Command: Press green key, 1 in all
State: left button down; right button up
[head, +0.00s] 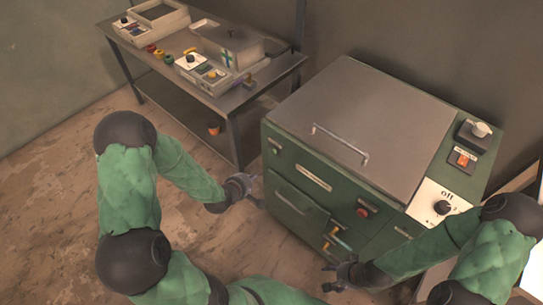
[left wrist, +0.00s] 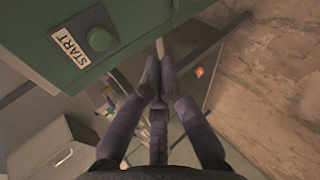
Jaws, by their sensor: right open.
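The round green key (left wrist: 99,39) sits on the green panel beside a white START label (left wrist: 70,48) in the left wrist view. My left gripper (head: 252,188) is left of the cabinet's front. In the left wrist view its fingers (left wrist: 160,72) are drawn together, with nothing clearly held, apart from the key and to its right. My right gripper (head: 336,278) is open and low in front of the cabinet.
The cabinet also bears a red button (head: 362,212), a black knob (head: 442,207) marked "off", an orange switch (head: 462,160) and a lid handle (head: 340,143). A metal table (head: 270,72) with devices stands behind on the left. The floor (head: 60,210) at left is clear.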

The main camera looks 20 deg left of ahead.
aim_at(273, 152)
pick_arm(q)
jog(key=shift+w+a+r+n+t+y, duration=0.15)
jog(key=shift+a+r+n+t, duration=0.1)
jog(key=shift+a+n, duration=0.2)
jog(key=shift+w+a+r+n+t+y, duration=0.15)
jog(key=shift+a+r+n, duration=0.15)
jog(key=shift+a, duration=0.2)
jog(key=w+d+b, duration=0.1)
jog(key=w+d, duration=0.1)
jog(key=w, duration=0.6)
jog(key=shift+w+d, duration=0.15)
jog(key=shift+d, duration=0.2)
jog(key=shift+w+b, duration=0.15)
jog(key=shift+b, duration=0.15)
dwell(0.8)
jog(key=shift+w+d, duration=0.1)
jog(key=shift+w, duration=0.15)
jog(key=shift+w+d, duration=0.15)
jog(key=shift+w, duration=0.3)
dwell(0.8)
jog(key=shift+s, duration=0.1)
jog(key=shift+s+a, duration=0.25)
jog(key=shift+s, duration=0.5)
